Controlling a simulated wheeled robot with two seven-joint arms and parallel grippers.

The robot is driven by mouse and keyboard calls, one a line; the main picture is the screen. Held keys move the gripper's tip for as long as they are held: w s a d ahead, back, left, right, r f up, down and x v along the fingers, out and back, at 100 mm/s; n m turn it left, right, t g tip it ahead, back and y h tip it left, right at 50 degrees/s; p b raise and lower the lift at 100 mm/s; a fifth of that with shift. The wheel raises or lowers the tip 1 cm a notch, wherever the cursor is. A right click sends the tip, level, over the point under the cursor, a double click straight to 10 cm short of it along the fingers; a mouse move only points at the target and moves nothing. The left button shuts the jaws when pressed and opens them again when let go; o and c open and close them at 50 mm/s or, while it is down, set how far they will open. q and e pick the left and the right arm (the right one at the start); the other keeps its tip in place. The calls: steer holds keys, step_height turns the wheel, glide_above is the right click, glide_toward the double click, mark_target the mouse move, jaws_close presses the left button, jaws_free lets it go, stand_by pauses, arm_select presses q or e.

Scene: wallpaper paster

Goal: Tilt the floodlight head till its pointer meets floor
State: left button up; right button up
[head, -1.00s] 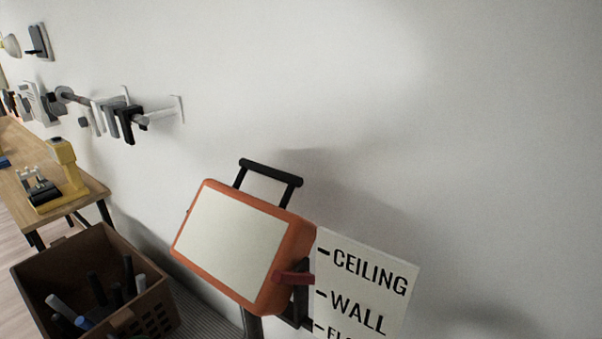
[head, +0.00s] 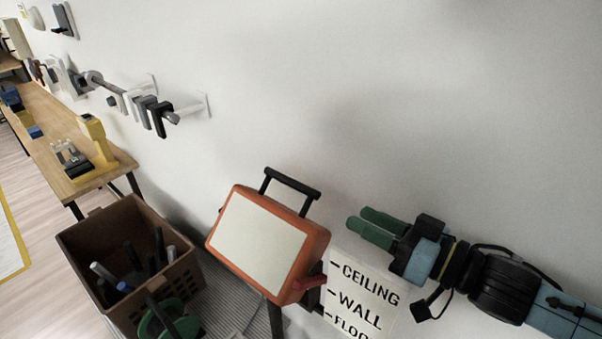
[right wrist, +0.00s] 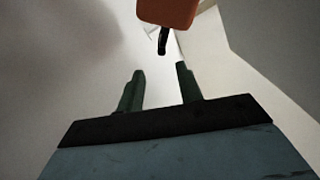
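The floodlight head (head: 262,242) has an orange housing, a pale front panel and a black top handle (head: 291,184). It is tilted on a dark stand (head: 275,320). Its dark red pointer (head: 310,283) lies beside the white sign (head: 366,302), at a height between the CEILING and WALL marks, nearer WALL. The FLOOR mark is partly cut off at the bottom. My right gripper (head: 360,220) is open and empty, right of the handle and above the sign. The right wrist view shows its parted fingers (right wrist: 160,78) below the orange housing (right wrist: 168,12).
A wooden bench (head: 48,120) with a yellow device (head: 97,145) is farther left. The wall above the floodlight is clear.

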mark_target(303, 185)
steer(key=p+x, duration=0.2)
steer(key=x, duration=1.1)
steer(key=shift+w+a+r+p, duration=0.1)
steer(key=shift+a+r+p, duration=0.05)
steer(key=shift+p, duration=0.15)
jaws_close()
